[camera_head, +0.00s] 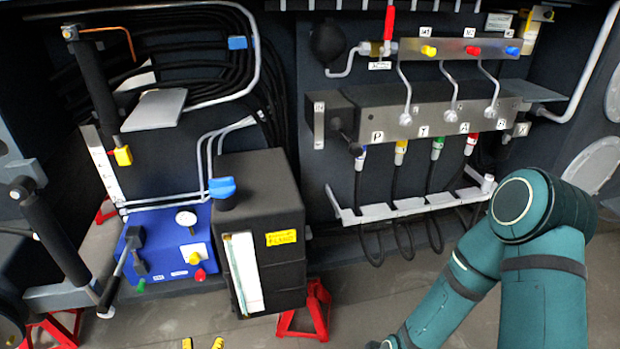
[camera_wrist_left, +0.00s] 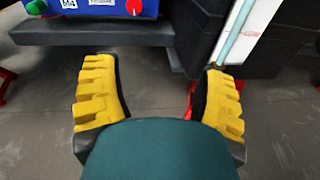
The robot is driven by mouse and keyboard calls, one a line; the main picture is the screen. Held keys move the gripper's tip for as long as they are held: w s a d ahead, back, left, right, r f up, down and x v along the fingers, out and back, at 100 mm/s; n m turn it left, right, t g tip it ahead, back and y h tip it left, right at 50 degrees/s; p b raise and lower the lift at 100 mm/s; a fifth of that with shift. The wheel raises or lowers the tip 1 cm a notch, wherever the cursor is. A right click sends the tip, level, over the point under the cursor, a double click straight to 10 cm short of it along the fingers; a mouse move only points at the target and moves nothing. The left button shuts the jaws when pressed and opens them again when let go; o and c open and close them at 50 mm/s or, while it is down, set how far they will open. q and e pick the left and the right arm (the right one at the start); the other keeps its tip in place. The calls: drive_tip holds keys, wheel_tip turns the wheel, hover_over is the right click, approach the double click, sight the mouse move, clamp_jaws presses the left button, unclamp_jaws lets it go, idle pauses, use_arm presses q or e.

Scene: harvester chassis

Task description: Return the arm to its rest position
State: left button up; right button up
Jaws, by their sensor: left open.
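My left gripper (camera_wrist_left: 160,98) fills the lower half of the left wrist view, its two yellow ridged fingers spread wide with nothing between them but grey floor. In the head view only the yellow fingertips of this left gripper (camera_head: 203,343) show at the bottom edge, in front of the black tank. A teal arm of mine (camera_head: 545,265) stands folded at the lower right of the head view. Its gripper is out of the picture. The rest of the left arm is hidden below the frame.
A black tank (camera_head: 262,195) with a blue cap stands on a red stand (camera_head: 307,312). A blue pump unit (camera_head: 165,250) with a lever is left of it. A valve block (camera_head: 425,112) with hoses is behind. Bare floor lies in front of the tank.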

use_arm(q)
drive_tip(key=w+d+r+m+g+h, duration=0.1)
drive_tip(key=d+r+m+g+h, duration=0.2)
drive_tip(key=d+m, duration=0.5)
drive_tip(key=d+r+m+g+h, duration=0.35)
drive_tip(key=d+m, duration=0.25)
drive_tip(key=m, duration=0.3)
drive_tip(key=s+d+r+m+g, duration=0.4)
drive_tip(key=s+r+m, duration=0.1)
drive_tip(key=s+m, duration=0.3)
drive_tip(key=s+d+r+m+g, duration=0.4)
drive_tip(key=s+m, duration=0.4)
drive_tip(key=m, duration=0.2)
drive_tip(key=shift+r+g+y, duration=0.35)
drive_tip(key=shift+r+y, duration=0.1)
drive_tip(key=shift+r, duration=0.25)
